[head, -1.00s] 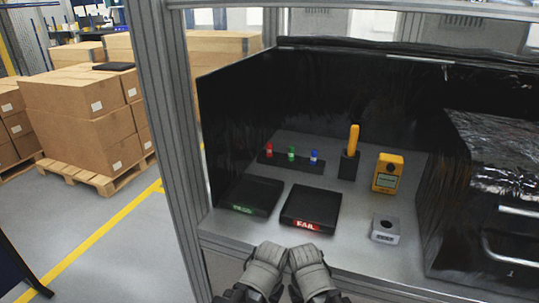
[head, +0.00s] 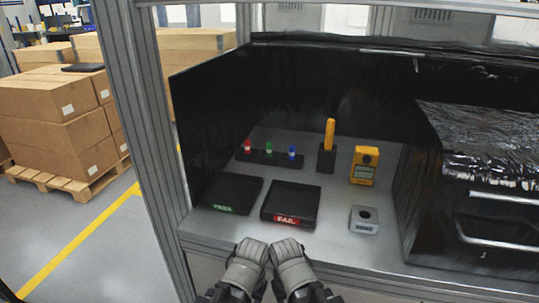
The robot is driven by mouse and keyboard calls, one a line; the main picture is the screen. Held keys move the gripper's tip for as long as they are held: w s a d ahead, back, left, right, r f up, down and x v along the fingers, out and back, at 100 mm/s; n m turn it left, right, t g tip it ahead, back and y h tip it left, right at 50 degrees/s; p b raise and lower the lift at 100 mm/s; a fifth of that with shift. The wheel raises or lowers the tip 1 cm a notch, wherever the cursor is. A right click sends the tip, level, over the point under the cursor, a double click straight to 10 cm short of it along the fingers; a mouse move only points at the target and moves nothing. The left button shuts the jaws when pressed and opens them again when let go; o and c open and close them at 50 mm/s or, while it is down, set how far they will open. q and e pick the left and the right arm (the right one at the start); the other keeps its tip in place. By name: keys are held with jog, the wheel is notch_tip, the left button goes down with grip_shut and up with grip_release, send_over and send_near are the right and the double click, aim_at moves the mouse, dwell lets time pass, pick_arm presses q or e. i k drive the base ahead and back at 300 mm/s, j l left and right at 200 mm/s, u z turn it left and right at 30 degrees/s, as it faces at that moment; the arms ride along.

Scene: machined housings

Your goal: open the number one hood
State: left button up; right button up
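The number one hood (head: 425,215) is a black box at the right of the bench, cut off by the picture's right edge. A small "1" marks its front. A pale bar handle (head: 500,243) crosses its front near the mark, and another pale bar sits above it. The hood's front looks closed. My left gripper (head: 251,248) and my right gripper (head: 287,247) are side by side at the bench's front edge, left of the hood and apart from it. Their fingertips are too small to tell open from shut. No held object shows.
Black PASS (head: 231,193) and FAIL (head: 291,203) trays lie on the bench (head: 400,263). Behind and right stand a rack of coloured pieces (head: 269,160), a yellow tool in a holder (head: 327,158), a yellow meter (head: 364,166) and a grey block (head: 364,221). A grey post (head: 142,150) stands left.

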aim_at(465, 190)
jog(key=z, duration=1.7)
jog(key=k+j, duration=0.1)
jog(key=k, duration=0.75)
